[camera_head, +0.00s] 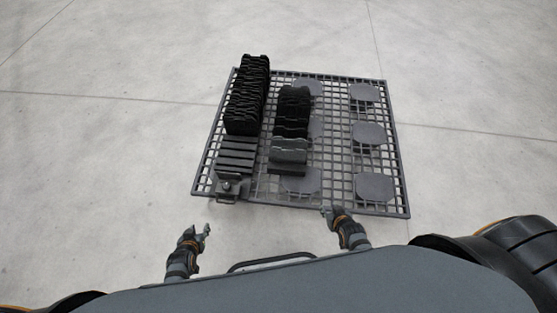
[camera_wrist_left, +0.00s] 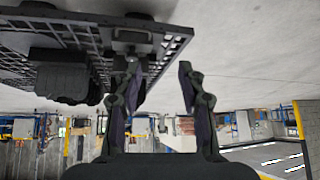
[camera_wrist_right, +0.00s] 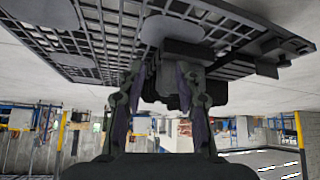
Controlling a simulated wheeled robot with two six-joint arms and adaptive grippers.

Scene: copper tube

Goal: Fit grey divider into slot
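The grey divider (camera_head: 289,150) stands at the front of the middle row on the grid platform, just ahead of several black dividers (camera_head: 292,112). The left rack holds a long row of black dividers (camera_head: 248,95), with bare slots (camera_head: 236,155) at its near end. My left gripper (camera_head: 198,230) is open and empty, short of the platform's near left corner; its spread fingers show in the left wrist view (camera_wrist_left: 158,78). My right gripper (camera_head: 331,211) is open at the platform's near edge. In the right wrist view (camera_wrist_right: 160,78) its fingers are apart, with dark parts visible behind them.
The grid platform (camera_head: 338,203) carries flat grey pads, including one near right (camera_head: 375,187) and one far right (camera_head: 364,93). A small bracket (camera_head: 228,187) sits at the left rack's near end. The pale floor around the platform is clear.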

